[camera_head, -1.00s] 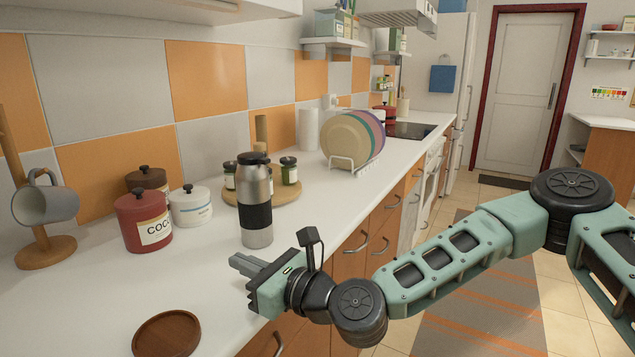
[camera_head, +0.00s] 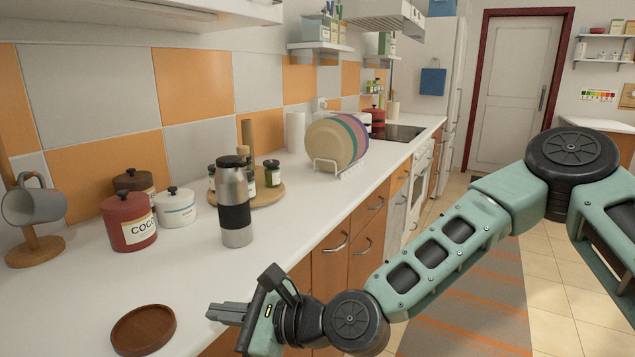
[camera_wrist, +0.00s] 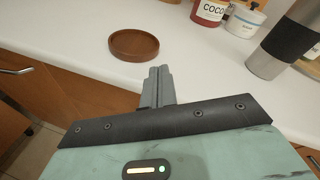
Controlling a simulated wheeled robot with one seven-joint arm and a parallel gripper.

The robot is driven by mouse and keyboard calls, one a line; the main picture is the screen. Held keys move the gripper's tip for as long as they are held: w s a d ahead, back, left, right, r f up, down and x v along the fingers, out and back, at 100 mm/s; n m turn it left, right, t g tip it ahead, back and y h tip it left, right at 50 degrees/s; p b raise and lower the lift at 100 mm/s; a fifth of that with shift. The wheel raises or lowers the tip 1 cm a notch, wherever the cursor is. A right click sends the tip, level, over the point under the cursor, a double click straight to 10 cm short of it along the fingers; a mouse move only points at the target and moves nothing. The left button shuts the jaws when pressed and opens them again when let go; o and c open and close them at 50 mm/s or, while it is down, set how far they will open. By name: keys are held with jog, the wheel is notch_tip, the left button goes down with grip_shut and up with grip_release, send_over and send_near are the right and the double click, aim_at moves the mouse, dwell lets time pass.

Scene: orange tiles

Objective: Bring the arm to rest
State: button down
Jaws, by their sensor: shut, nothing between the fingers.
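My gripper (camera_head: 226,313) is at the front edge of the white counter, to the right of a round brown wooden coaster (camera_head: 143,329). Its fingers are together and hold nothing. In the wrist view the shut fingers (camera_wrist: 158,86) point over the counter edge, with the coaster (camera_wrist: 134,45) ahead and to the left. My arm reaches in from the right, bent, over the floor in front of the drawers.
A steel and black tumbler (camera_head: 235,205) stands behind my gripper. A red cocoa jar (camera_head: 128,222), a white jar (camera_head: 176,208) and a mug on a wooden stand (camera_head: 34,205) are at the left. A plate rack (camera_head: 335,165) stands farther back. The counter's front middle is clear.

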jog(key=s+d+f+n+g+h+p, duration=0.35)
jog(key=s+d+n+h, duration=0.5)
jog(key=n, duration=0.55)
jog(key=s+d+r+n+h+p, duration=0.1)
jog(key=s+d+r+n+h, duration=0.1)
jog(key=d, duration=0.4)
jog(key=s+d+r+n+g+h+p, duration=0.1)
jog(key=s+d+r+n, duration=0.3)
jog(key=d, duration=0.3)
jog(key=s+d+r+n+h, duration=0.2)
jog(key=s+d+r+n, duration=0.1)
jog(key=d+r+n, duration=0.1)
jog(key=d+r, duration=0.1)
jog(key=d, duration=0.1)
jog(key=shift+d+r+h+p, duration=0.3)
jog(key=shift+d+h+p, duration=0.05)
jog(key=shift+d+p, duration=0.05)
